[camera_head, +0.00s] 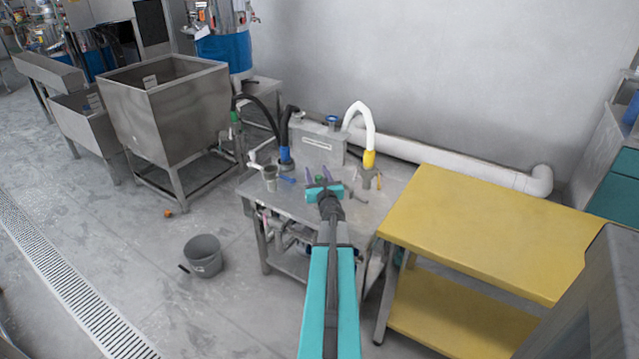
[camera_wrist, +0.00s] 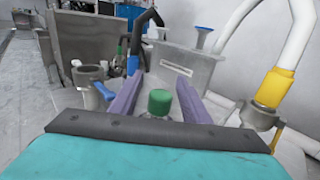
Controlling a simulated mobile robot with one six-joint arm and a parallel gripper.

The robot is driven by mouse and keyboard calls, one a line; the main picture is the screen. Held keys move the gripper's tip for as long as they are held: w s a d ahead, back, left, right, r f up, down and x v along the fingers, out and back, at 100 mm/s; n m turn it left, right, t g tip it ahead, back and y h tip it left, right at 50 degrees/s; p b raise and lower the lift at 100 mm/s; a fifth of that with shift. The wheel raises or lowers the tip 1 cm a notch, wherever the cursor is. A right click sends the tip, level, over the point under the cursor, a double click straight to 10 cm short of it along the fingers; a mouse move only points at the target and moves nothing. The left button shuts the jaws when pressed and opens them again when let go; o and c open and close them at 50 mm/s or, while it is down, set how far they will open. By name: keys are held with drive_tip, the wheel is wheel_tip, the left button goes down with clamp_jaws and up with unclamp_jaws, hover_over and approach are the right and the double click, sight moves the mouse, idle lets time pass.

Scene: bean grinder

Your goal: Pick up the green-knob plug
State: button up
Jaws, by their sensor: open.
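The green-knob plug (camera_wrist: 159,101) shows in the wrist view as a ribbed green cap on a pale, partly hidden body. It appears between the two purple fingers of my gripper (camera_wrist: 157,75), with a gap on each side. My gripper is open and empty. The dark bar of my gripper hides the lower part of the plug. In the head view, my gripper (camera_head: 317,175) is over the metal table (camera_head: 375,208); the plug there is too small to make out surely. I cannot tell how far the fingers are from it.
Behind stands a grey metal box (camera_wrist: 180,68) with a white label. A metal cup (camera_wrist: 90,85) with a blue handle is at left. A yellow-collared white hose (camera_wrist: 274,88) is at right. A yellow table (camera_head: 490,225) adjoins the metal table. A bucket (camera_head: 203,257) is on the floor.

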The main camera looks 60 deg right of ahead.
drive_tip(key=shift+c, duration=0.3)
clamp_jaws()
drive_tip(key=shift+r, duration=0.15)
drive_tip(key=s+a+r, duration=0.4)
drive_tip(key=a, duration=0.5)
drive_tip(key=shift+s+a+r, duration=0.15)
drive_tip(key=shift+a+r, duration=0.05)
drive_tip(key=shift+a, duration=0.2)
idle(0.4)
